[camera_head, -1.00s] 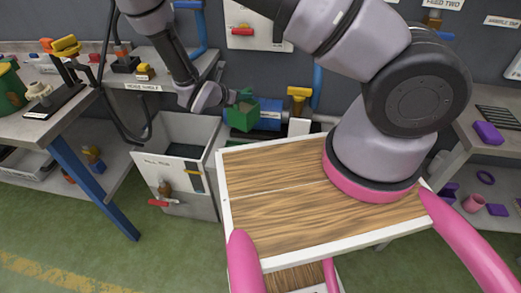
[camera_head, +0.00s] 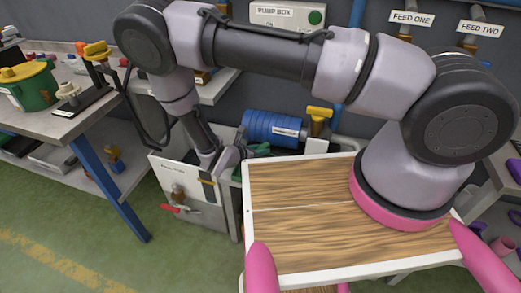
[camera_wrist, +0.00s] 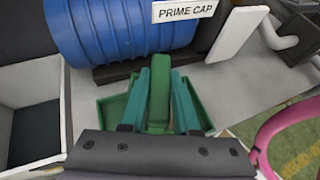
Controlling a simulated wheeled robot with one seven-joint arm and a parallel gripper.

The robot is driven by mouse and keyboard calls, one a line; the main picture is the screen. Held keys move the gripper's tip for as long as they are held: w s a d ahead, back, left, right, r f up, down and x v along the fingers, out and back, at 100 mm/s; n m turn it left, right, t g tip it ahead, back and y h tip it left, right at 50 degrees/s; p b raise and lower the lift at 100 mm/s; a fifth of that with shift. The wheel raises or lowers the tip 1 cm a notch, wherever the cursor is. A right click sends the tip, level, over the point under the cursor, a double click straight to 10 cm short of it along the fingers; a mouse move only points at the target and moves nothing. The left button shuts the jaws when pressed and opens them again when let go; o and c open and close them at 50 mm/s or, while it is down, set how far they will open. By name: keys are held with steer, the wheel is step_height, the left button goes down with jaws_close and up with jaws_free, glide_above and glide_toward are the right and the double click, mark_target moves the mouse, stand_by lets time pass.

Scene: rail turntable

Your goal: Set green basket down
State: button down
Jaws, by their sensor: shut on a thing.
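The green basket (camera_wrist: 116,112) is in the middle of the wrist view, below the blue cylinder, over or on a pale grey surface (camera_wrist: 232,95). My gripper (camera_wrist: 158,108) is shut on its upright green handle (camera_wrist: 159,88). The basket's walls show on both sides of the fingers, and its near part is hidden by my gripper. I cannot tell whether its bottom touches the surface. In the head view only a bit of green (camera_head: 261,148) shows beside my gripper (camera_head: 240,152); my deck hides the rest.
A blue cylinder (camera_wrist: 115,25) labelled PRIME CAP lies just beyond the basket. A grey open-topped tank (camera_wrist: 12,143) stands to the left. A yellow-handled valve (camera_head: 319,115) stands right of the cylinder. A bench (camera_head: 45,122) with a green pot (camera_head: 36,92) is at far left.

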steer(key=c, duration=0.6)
jaws_free()
steer(key=shift+f, duration=0.1)
steer(key=shift+c, duration=0.2)
